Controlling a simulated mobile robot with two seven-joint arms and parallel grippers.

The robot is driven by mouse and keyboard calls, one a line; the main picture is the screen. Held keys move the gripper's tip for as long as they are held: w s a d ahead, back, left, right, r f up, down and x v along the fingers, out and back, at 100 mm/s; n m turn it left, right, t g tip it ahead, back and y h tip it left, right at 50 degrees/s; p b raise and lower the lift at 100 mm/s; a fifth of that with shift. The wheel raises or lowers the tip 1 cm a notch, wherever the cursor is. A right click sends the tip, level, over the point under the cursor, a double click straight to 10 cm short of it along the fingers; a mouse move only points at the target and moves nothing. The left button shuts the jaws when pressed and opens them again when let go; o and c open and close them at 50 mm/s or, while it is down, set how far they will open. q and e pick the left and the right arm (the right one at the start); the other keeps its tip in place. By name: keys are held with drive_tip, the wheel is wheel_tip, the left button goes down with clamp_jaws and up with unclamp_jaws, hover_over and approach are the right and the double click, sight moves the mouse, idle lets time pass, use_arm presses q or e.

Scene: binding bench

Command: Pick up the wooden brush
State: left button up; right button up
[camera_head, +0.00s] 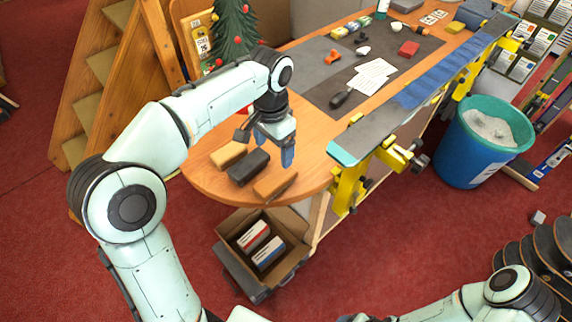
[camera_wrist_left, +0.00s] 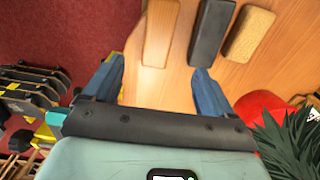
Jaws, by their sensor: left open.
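A long light-wood block, which looks like the wooden brush (camera_head: 274,182), lies on the rounded near end of the wooden table. In the left wrist view the brush (camera_wrist_left: 160,32) is ahead of the fingers, roughly centred between their lines. No bristles can be made out. My left gripper (camera_head: 277,149) is above the table close to the blocks, its blue fingers pointing down. In the left wrist view the left gripper (camera_wrist_left: 160,70) is open with nothing between its fingers. My right gripper is out of view; only part of that arm shows at lower right.
A dark block (camera_head: 248,167) lies beside the brush, and a tan block (camera_head: 228,154) beyond it. A small decorated tree (camera_head: 232,38) stands behind. A cardboard box (camera_head: 262,248) is below the table edge. A blue bin (camera_head: 484,145) stands at right.

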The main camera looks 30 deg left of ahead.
use_arm(q)
drive_tip(key=b, duration=0.1)
hover_over(275, 178)
drive_tip(key=f, duration=0.7)
drive_tip(key=shift+s+f, duration=0.25)
drive_tip(key=shift+f, duration=0.1)
drive_tip(key=shift+w+f, duration=0.15)
drive_tip(key=shift+f, duration=0.3)
drive_tip(key=shift+f+b, duration=0.3)
drive_tip(key=shift+f, duration=2.1)
drive_tip(key=c, duration=1.1)
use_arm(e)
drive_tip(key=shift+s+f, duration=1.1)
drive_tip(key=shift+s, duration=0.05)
